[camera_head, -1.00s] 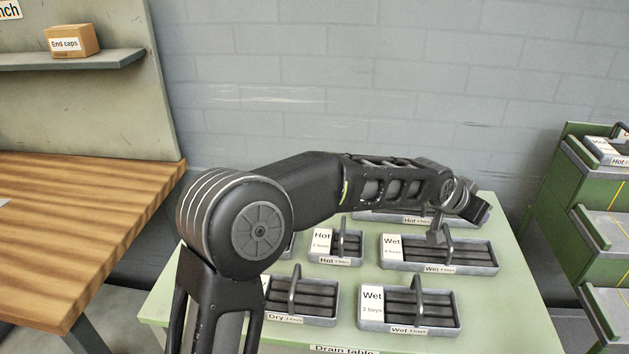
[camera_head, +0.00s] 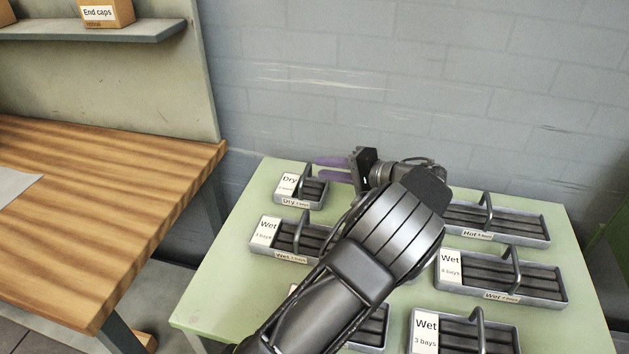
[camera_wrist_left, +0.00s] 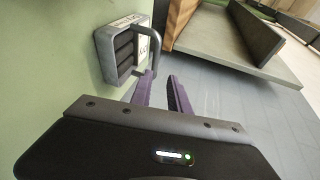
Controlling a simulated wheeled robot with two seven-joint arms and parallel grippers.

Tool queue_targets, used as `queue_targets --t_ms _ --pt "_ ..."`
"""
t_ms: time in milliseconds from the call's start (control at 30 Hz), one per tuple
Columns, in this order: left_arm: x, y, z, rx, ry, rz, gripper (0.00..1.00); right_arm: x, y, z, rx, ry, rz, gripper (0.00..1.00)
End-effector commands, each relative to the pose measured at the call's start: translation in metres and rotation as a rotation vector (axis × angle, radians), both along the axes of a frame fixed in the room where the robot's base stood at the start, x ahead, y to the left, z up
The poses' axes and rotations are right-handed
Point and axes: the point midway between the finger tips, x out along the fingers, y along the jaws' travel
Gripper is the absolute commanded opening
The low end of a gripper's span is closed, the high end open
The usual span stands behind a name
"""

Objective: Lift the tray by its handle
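Several grey trays with upright bar handles stand on the green table. My left gripper (camera_head: 334,169) is open, its two purple fingers apart with nothing between them. It points left, just right of the small "Dry" tray (camera_head: 317,198) at the back left. That tray (camera_wrist_left: 108,60) shows in the left wrist view, with its handle (camera_wrist_left: 158,46) just beyond the fingertips (camera_wrist_left: 160,80). I cannot tell whether a finger touches the handle. My left arm hides part of the middle trays. My right gripper is not in view.
A "Wet" tray (camera_head: 257,248) stands in front of the "Dry" one. A "Hot" tray (camera_head: 540,236) and another "Wet" tray (camera_head: 555,285) are at the right. A wooden bench (camera_head: 100,220) stands left, with a shelf (camera_head: 150,35) above it. The green table's (camera_head: 225,275) left margin is clear.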

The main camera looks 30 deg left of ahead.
Motion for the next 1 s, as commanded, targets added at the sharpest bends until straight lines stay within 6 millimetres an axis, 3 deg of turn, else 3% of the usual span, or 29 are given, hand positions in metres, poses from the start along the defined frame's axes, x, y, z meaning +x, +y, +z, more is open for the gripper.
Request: queue_targets --t_ms 200,500,767,1000 --pt "-0.026 0.014 -0.019 0.086 -0.008 0.131 0.22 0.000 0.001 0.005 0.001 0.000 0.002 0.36" --pt "-0.026 0.015 -0.020 0.086 -0.009 0.134 0.22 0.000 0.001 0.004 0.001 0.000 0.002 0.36" --pt "-0.030 0.038 -0.025 0.083 -0.007 0.136 0.22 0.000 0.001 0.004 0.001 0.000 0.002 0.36" --pt "-0.029 0.039 -0.025 0.085 -0.008 0.132 0.22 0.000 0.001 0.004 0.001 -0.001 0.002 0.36"
